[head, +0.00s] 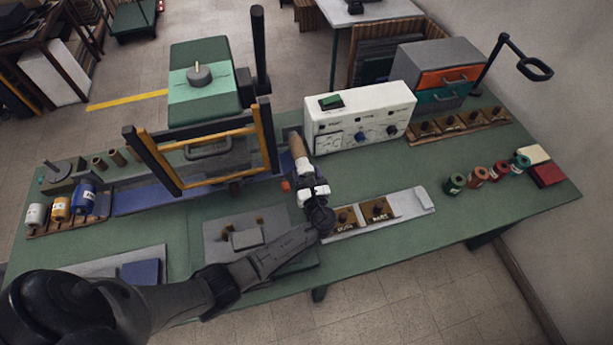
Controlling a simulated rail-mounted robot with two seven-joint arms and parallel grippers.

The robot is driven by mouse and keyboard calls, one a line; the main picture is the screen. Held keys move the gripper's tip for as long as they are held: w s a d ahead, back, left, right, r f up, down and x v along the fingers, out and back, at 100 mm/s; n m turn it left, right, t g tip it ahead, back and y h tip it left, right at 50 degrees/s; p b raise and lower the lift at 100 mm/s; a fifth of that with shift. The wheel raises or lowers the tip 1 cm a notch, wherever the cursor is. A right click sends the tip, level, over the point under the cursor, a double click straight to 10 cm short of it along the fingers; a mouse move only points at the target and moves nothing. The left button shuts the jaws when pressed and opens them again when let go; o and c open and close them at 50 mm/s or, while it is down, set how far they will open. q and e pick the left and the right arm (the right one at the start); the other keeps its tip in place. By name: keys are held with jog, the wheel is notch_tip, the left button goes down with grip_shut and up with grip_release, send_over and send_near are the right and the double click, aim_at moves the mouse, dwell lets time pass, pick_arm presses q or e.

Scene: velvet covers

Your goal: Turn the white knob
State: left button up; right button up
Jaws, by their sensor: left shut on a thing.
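A round grey knob (200,77) with a pale pointer sits on the green machine at back left. My left gripper (307,174) is left of and in front of the control box, apart from its knobs. It is shut on a tan, wooden-looking handle (297,147) that points away from me. The contact is small and partly hidden. My right gripper is not in view.
A dark and yellow frame (204,140) stands upright left of my gripper. A white tray (410,203) with brown blocks lies in front. Coloured spools (479,174) and a drawer unit (442,78) are at right. Green bench surface (400,170) is clear before the control box.

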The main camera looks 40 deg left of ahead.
pick_arm(q)
jog(key=n+b, duration=0.3)
jog(key=n, duration=0.2)
jog(key=shift+f+n, duration=0.15)
jog(key=shift+n, duration=0.25)
jog(key=n+b, duration=0.4)
jog(key=n, duration=0.1)
jog(key=shift+s+f, duration=0.1)
jog(key=n+b, duration=0.9)
jog(key=shift+n+b, duration=0.95)
jog(key=shift+n, duration=0.35)
jog(key=shift+b, duration=0.3)
jog(key=o, duration=0.8)
jog(key=shift+o, duration=0.6)
